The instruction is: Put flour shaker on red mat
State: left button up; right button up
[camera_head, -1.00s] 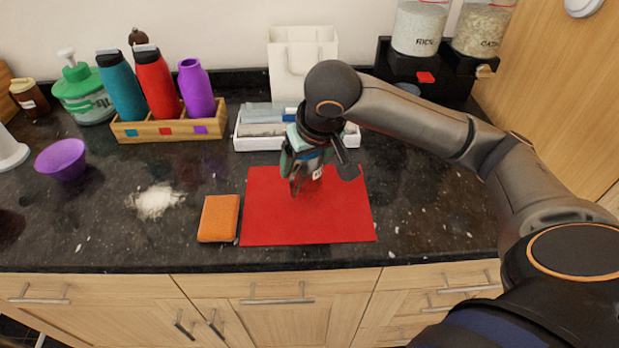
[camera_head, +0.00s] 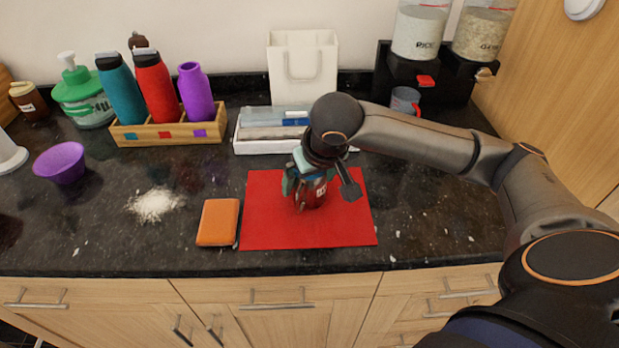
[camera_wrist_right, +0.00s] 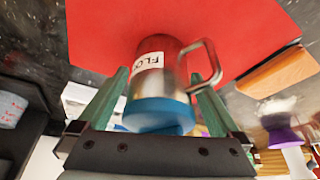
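The flour shaker (camera_wrist_right: 150,80) is a metal cup with a side handle, a blue end and a white label with partly readable lettering. My right gripper (camera_wrist_right: 163,85) has its green fingers on both sides of the shaker and appears shut on it. In the head view the right gripper (camera_head: 305,185) and the shaker (camera_head: 317,194) are over the middle of the red mat (camera_head: 280,230). The shaker looks upright, its base at or very close to the mat; contact is hard to tell. My left gripper is not in view.
An orange sponge-like block (camera_head: 218,222) lies against the mat's left side. A white tray (camera_head: 262,147) stands behind the mat. White powder (camera_head: 155,204) is spilled at left, near a purple bowl (camera_head: 61,162).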

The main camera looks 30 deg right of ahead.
jog(key=p+v, duration=0.2)
jog(key=v, duration=1)
